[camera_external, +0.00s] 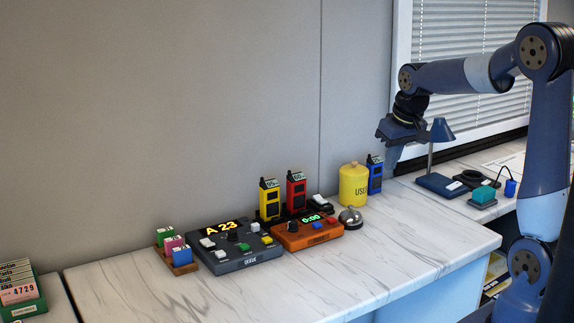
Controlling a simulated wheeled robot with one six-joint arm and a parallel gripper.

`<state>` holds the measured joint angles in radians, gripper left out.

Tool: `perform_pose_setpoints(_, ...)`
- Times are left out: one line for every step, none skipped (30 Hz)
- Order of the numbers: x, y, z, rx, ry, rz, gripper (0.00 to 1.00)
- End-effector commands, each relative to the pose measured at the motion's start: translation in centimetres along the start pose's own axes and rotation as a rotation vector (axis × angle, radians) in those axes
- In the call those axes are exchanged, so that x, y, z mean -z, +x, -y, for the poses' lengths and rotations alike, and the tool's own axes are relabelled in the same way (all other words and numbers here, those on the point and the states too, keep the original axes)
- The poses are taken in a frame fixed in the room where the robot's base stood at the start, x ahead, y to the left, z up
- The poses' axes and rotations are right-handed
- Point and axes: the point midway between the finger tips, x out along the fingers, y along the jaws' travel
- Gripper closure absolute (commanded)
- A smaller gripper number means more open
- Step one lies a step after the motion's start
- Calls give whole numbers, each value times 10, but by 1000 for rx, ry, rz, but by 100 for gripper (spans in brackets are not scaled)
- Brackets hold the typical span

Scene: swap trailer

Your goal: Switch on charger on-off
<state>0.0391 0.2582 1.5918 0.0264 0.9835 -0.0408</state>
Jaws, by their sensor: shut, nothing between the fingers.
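A dark charger base (286,213) stands toward the back of the marble counter. A yellow radio (269,201) and a red radio (296,193) stand upright in it. At its right end is a small black part with a pale top (320,203), which may be the on-off switch; its position is too small to read. My gripper (391,168) points down, shut and empty, above the back right of the counter, near the blue radio and well to the right of the charger. The lower fingers are small and partly merge with the background.
A yellow canister (353,185) and a blue radio (375,174) stand between charger and gripper. In front are an orange timer box (308,234), a silver bell (350,217) and a grey console (238,246) reading A 23. A blue lamp (441,132) stands right. The counter's front is clear.

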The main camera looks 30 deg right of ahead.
Motion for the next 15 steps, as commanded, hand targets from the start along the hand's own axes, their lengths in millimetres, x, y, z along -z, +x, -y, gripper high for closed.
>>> perform_pose_setpoints(17,8,-2,0,0,-3,100)
perform_pose_setpoints(27,11,-3,0,0,-8,100)
perform_pose_setpoints(40,15,-4,-1,0,-13,100)
perform_pose_setpoints(49,19,-5,-1,-1,-18,100)
perform_pose_setpoints(59,23,-6,-1,-1,-22,100)
perform_pose_setpoints(71,28,-8,-1,-1,-28,100)
perform_pose_setpoints(80,32,-9,-1,-1,-32,100)
perform_pose_setpoints(89,37,-10,-2,-2,-35,100)
perform_pose_setpoints(100,43,-11,-2,-2,-40,100)
perform_pose_setpoints(108,48,-13,-2,-2,-44,100)
perform_pose_setpoints(117,52,-14,-2,-3,-48,100)
perform_pose_setpoints(127,59,-16,-3,-3,-53,100)
perform_pose_setpoints(135,64,-17,-3,-4,-57,100)
perform_pose_setpoints(143,70,-18,-4,-4,-61,100)
perform_pose_setpoints(153,77,-20,-4,-5,-67,100)
